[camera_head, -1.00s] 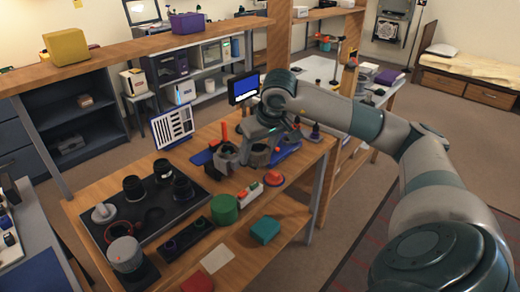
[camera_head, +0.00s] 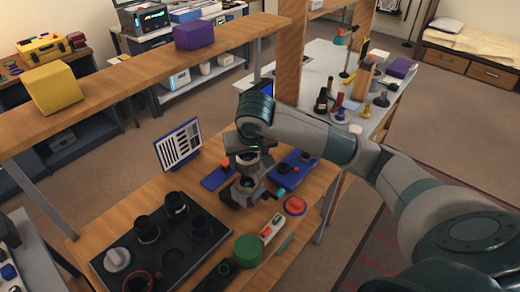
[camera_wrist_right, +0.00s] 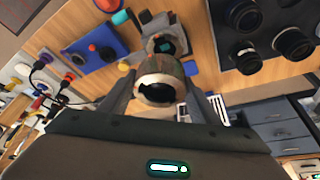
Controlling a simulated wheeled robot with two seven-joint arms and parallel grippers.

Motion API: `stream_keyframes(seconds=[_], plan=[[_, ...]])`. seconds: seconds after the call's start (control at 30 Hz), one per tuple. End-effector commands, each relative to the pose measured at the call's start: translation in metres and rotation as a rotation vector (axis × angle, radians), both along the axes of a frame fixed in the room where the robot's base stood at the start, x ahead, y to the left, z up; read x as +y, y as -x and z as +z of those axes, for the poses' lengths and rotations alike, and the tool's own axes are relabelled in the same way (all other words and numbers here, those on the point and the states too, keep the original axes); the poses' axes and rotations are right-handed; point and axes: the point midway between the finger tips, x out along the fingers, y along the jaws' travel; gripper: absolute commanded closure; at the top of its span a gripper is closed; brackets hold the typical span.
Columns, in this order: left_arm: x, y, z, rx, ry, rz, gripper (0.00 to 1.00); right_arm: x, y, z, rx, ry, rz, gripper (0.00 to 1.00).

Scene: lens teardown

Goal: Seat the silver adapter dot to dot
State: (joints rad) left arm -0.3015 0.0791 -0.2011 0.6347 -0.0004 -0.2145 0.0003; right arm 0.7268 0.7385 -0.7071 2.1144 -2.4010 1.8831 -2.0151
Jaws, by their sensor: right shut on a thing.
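My right gripper (camera_head: 248,166) points down over the bench, and its fingers are shut on a silver ring, which looks like the adapter (camera_wrist_right: 160,72). In the right wrist view the ring sits between the two fingers and has a wide dark opening. Just beyond it is a grey fixture with a round opening (camera_wrist_right: 158,42). In the head view this grey fixture (camera_head: 240,193) stands on the bench under the gripper. The ring appears above it; I cannot tell whether they touch. My left gripper is not in view.
A black tray (camera_head: 185,262) with several dark lens parts lies at the left. A striped chart (camera_head: 178,145) stands behind. A shelf (camera_head: 130,80) runs above.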

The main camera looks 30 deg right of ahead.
Motion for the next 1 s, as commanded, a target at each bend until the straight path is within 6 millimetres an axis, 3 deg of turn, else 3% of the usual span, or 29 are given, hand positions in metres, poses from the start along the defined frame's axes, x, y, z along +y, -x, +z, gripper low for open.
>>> stream_keyframes(seconds=[0.63, 1.0], plan=[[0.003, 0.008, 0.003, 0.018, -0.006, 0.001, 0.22, 0.009, 0.000, 0.001, -0.003, -0.001, -0.005, 0.68], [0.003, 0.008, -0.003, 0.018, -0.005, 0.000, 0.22, 0.009, 0.000, -0.016, -0.003, -0.002, -0.004, 0.68]])
